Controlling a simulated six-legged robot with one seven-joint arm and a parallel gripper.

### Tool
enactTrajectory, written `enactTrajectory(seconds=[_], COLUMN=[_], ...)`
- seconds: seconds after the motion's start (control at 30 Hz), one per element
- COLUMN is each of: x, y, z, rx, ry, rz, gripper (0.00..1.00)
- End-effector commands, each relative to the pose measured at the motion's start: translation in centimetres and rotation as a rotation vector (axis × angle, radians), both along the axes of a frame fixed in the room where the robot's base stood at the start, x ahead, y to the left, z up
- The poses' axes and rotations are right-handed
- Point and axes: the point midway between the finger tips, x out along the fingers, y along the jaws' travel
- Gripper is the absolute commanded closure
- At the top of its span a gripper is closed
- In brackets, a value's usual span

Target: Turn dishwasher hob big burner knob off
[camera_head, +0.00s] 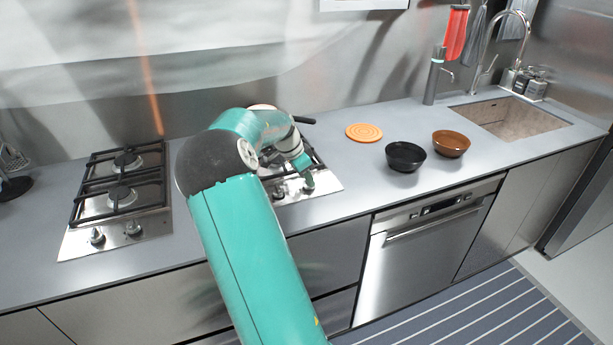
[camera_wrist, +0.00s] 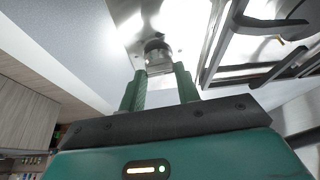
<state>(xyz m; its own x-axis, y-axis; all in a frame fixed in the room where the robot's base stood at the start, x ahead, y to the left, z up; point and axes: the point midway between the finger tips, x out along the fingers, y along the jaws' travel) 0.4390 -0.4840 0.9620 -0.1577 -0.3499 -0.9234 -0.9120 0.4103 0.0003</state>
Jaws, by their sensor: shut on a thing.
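The hob beside the dishwasher (camera_head: 325,185) is a steel plate on the counter, largely covered by my arm in the head view. Its front strip also shows in the wrist view (camera_wrist: 187,20). My gripper (camera_wrist: 160,72) has its two green fingers on either side of a round metal knob (camera_wrist: 157,52), shut on it. In the head view my gripper (camera_head: 307,180) is at the right part of the hob's front edge. Another knob (camera_head: 279,192) shows just left of it. The held knob's pointer and any burner flame cannot be made out.
The dishwasher (camera_head: 415,255) is below the counter, right of this hob. A second hob (camera_head: 75,243) with two knobs is at the left. An orange trivet (camera_head: 364,132), a black bowl (camera_head: 405,157) and a brown bowl (camera_head: 451,144) stand right of my gripper. Black grates (camera_wrist: 255,72) rise close beside it.

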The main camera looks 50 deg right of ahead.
Motion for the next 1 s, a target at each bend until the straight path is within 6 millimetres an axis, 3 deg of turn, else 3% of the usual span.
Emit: enactTrajectory(seconds=[0.3, 0.77, 0.8, 0.9, 1.0], x=[0.13, 0.15, 0.15, 0.15, 0.15], y=[-0.03, -0.03, -0.03, -0.03, -0.04], z=[-0.03, -0.05, -0.05, -0.03, -0.03], rx=[0.002, 0.001, 0.001, 0.002, 0.002], ry=[0.000, -0.002, -0.002, -0.001, -0.001], rz=[-0.113, -0.130, -0.130, -0.129, -0.129], gripper=[0.91, 0.91, 0.66, 0.46, 0.45])
